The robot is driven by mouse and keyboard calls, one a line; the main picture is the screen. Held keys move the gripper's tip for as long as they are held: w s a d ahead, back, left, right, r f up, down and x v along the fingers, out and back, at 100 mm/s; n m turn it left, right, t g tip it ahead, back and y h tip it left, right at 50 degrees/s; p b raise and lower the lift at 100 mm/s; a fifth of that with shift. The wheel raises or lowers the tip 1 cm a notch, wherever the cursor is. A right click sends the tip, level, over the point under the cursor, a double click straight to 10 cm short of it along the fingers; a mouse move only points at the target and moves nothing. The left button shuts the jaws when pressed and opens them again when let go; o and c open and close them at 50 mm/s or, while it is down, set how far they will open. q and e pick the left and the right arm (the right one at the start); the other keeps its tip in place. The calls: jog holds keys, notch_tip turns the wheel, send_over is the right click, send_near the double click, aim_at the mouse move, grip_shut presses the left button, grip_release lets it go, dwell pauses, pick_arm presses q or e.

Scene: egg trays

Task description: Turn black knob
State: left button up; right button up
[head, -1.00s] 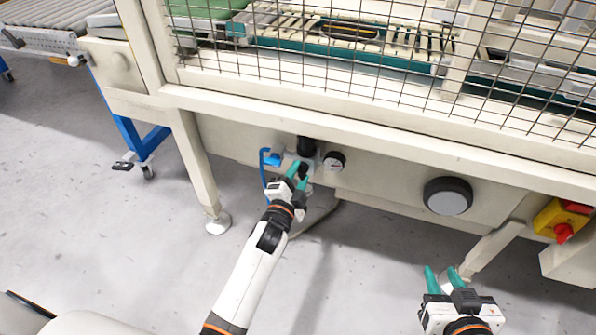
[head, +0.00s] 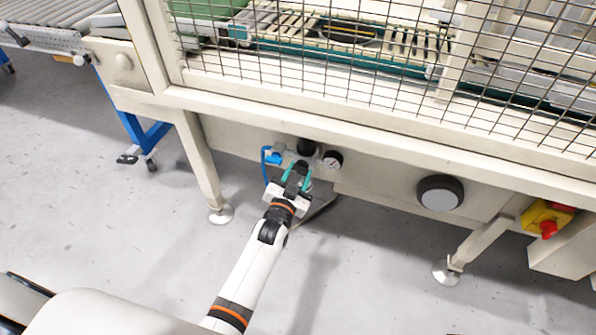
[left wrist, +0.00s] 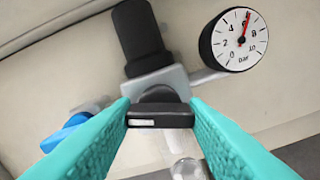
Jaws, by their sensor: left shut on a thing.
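The black knob (left wrist: 160,110) is a small black piece with a pale mark on its front, low on the grey air regulator unit (left wrist: 160,82) under the machine. My left gripper (head: 297,174) is at this unit in the head view. In the left wrist view its teal fingers (left wrist: 160,125) are shut on the black knob, one on each side. A taller black cylinder (left wrist: 138,38) stands above, clear of the fingers; it also shows in the head view (head: 306,146). My right gripper is out of view.
A round pressure gauge (left wrist: 233,40) with a red needle sits right of the unit. A blue fitting and hose (head: 270,157) are at its left. Further right are a dark round part (head: 440,193) and a yellow box with a red switch (head: 546,220). The floor below is clear.

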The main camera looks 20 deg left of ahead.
pick_arm(q)
jog(key=shift+f+n, duration=0.1)
jog(key=shift+n, duration=0.2)
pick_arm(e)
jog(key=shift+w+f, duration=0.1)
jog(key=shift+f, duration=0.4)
pick_arm(q)
jog(key=o, duration=1)
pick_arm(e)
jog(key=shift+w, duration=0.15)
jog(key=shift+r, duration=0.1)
pick_arm(q)
jog(key=shift+s, duration=0.3)
jog(key=s+p, duration=0.1)
jog(key=s, duration=0.4)
jog(key=s+p, duration=0.1)
jog(key=s, duration=0.5)
jog(key=shift+s+a+p, duration=0.2)
jog(key=shift+s+p, duration=0.05)
jog(key=shift+p, duration=0.1)
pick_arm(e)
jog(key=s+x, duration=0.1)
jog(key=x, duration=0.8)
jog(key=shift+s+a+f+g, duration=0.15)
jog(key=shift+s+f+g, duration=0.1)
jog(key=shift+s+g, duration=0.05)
